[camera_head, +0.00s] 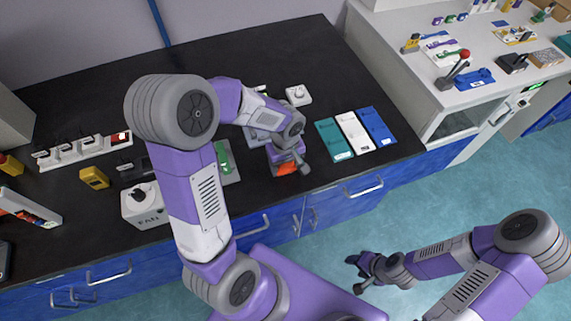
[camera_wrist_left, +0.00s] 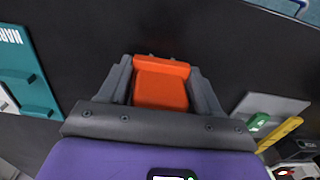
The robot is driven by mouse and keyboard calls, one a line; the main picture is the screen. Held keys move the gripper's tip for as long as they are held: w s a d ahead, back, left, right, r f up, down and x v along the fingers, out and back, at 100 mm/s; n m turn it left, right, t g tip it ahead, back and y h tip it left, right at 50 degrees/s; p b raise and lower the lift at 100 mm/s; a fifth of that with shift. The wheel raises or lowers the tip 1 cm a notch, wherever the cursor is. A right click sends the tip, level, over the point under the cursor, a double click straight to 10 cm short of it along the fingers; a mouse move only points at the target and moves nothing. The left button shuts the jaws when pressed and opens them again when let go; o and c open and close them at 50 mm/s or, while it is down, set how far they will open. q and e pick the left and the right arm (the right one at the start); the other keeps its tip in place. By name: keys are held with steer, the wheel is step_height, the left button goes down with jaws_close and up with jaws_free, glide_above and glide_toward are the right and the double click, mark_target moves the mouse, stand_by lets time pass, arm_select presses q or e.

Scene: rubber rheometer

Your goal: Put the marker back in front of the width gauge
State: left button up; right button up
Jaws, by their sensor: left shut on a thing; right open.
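My left gripper (camera_head: 290,166) is shut on an orange block (camera_wrist_left: 160,86), which I take to be the marker. The block sits between the two grey fingers in the left wrist view and shows as a small orange patch (camera_head: 287,168) in the head view, near the counter's front edge. Whether it touches the black counter, I cannot tell. My right gripper (camera_head: 362,273) is open and empty, low over the floor away from the counter. I cannot tell for certain which thing is the width gauge; the arm and gripper hide part of the counter behind them.
Teal (camera_head: 333,140), white (camera_head: 355,132) and blue (camera_head: 378,126) boards lie right of the left gripper. A grey plate with a green piece (camera_head: 223,158) lies left of it. A white knobbed device (camera_head: 298,95) stands behind. A white fan box (camera_head: 145,206) is further left.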

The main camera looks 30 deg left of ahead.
arm_select(q)
steer(key=o, duration=0.9)
steer(key=shift+f, duration=0.1)
steer(key=shift+c, duration=0.2)
step_height(320, 180, up, 12)
steer(key=p, duration=0.4)
steer(key=shift+r, duration=0.2)
steer(key=shift+f, duration=0.1)
